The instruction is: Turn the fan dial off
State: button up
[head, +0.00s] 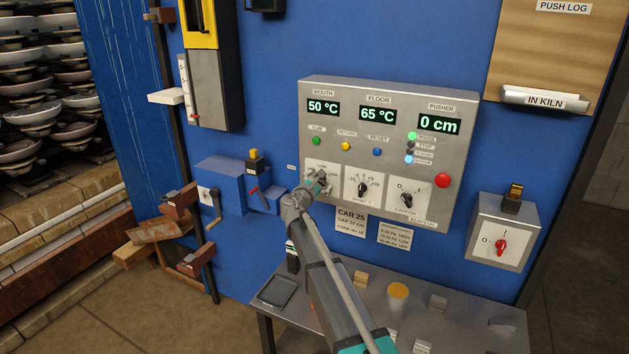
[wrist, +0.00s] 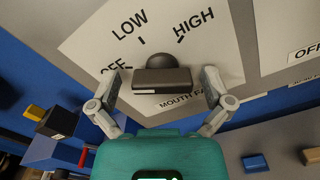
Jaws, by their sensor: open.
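The mouth fan dial is a black knob (wrist: 166,76) on a white plate (wrist: 95,45) marked OFF, LOW and HIGH, in the wrist view. Its setting is hard to tell from this angle. My gripper (wrist: 161,88) is open, with one finger on each side of the knob and a visible gap to both. In the head view my gripper (head: 316,184) is at the lower left of the grey control panel (head: 390,95), and it hides the knob there.
Right of the fan dial are an offset dial (head: 362,187), another black selector (head: 407,199) and a red button (head: 442,180). A blue box with a crank (head: 211,200) stands left. A grey table (head: 460,335) with small items is below. A red switch (head: 500,246) is at right.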

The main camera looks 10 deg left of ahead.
jog(key=shift+s, duration=0.1)
jog(key=v, duration=1.1)
jog(key=shift+s+a, duration=0.15)
jog(key=shift+s, duration=0.25)
jog(key=s+d+f+m+g+h, duration=0.1)
jog(key=s+d+f+m+g, duration=0.3)
jog(key=d, duration=0.4)
jog(key=s+d+f+m+g, duration=0.2)
jog(key=s+d+f+m, duration=0.1)
jog(key=d+m, duration=0.3)
jog(key=s+d+f+m+g+h, duration=0.1)
jog(key=s+d+f+m+g, duration=0.25)
jog(key=d, duration=0.55)
jog(key=s+d+f+m+g+y, duration=0.2)
jog(key=s+m, duration=0.2)
jog(key=s, duration=0.2)
jog(key=s+d+f+m+g+y, duration=0.2)
jog(key=s+f+m+g+y, duration=0.1)
jog(key=s, duration=0.4)
jog(key=s+d+f+m+g+y, duration=0.2)
jog(key=s+f+m+y, duration=0.1)
jog(key=s+m, duration=0.2)
jog(key=shift+s+d+m, duration=0.35)
jog(key=shift+s+d, duration=0.05)
jog(key=shift+s, duration=0.85)
jog(key=shift+g, duration=0.25)
